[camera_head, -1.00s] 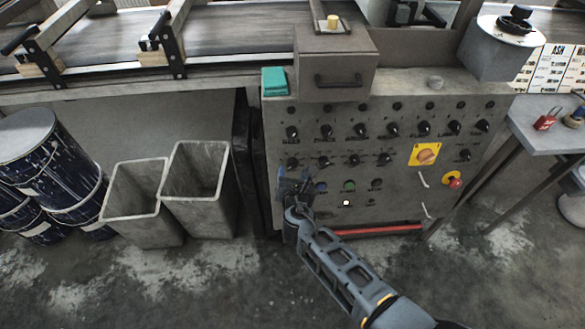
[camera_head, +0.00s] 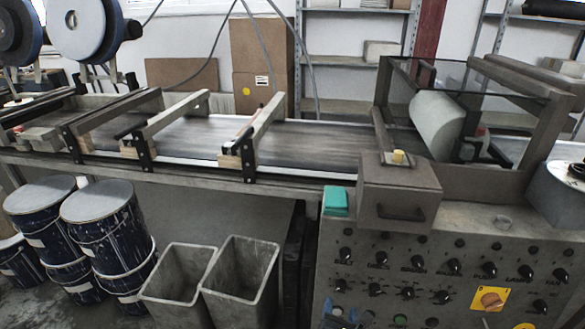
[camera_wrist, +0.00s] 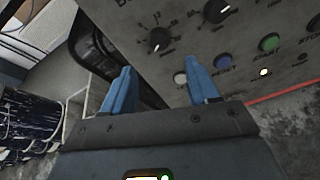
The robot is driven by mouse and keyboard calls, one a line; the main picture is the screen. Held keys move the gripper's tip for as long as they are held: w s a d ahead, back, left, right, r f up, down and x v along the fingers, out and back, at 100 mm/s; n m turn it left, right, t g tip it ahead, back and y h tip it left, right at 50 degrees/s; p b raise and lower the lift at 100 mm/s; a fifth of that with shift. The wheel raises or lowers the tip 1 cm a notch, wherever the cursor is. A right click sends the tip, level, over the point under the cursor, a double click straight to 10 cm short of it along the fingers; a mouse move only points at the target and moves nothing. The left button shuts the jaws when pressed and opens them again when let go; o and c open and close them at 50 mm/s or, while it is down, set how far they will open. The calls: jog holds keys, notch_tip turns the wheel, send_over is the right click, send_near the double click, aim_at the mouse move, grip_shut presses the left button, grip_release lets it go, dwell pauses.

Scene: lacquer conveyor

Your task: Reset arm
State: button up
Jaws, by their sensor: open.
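My gripper (camera_wrist: 162,84) shows in the wrist view with its two blue fingers spread apart and nothing between them. The fingers point at the lower left part of the grey control panel (camera_wrist: 200,30). A pale button (camera_wrist: 180,78) sits between the fingertips in the picture; I cannot tell whether a finger touches the panel. A blue reset button (camera_wrist: 222,62) and a green button (camera_wrist: 269,43) lie just right of the right finger. In the head view the control panel (camera_head: 400,270) fills the lower right, and most of my arm is out of frame.
Two grey bins (camera_head: 240,285) and several dark blue drums (camera_head: 105,230) stand left of the panel. The conveyor (camera_head: 190,140) runs above them. A metal box (camera_head: 400,190) and a teal block (camera_head: 336,200) sit atop the panel. Bare floor shows beside the panel (camera_wrist: 285,130).

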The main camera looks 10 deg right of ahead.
jog(key=s+m+g+y, duration=0.1)
jog(key=s+m+y, duration=0.3)
jog(key=s+m, duration=1.6)
jog(key=s+d+r+m+t, duration=0.1)
jog(key=s+r+m, duration=0.3)
jog(key=s+r, duration=0.8)
jog(key=s+d+r+m+t, duration=0.1)
jog(key=s+d+r+m, duration=0.3)
jog(key=s+r, duration=0.8)
notch_tip(320, 180, up, 3)
jog(key=shift+f+m+t, duration=0.1)
jog(key=shift+m+t, duration=0.3)
jog(key=shift+m, duration=0.3)
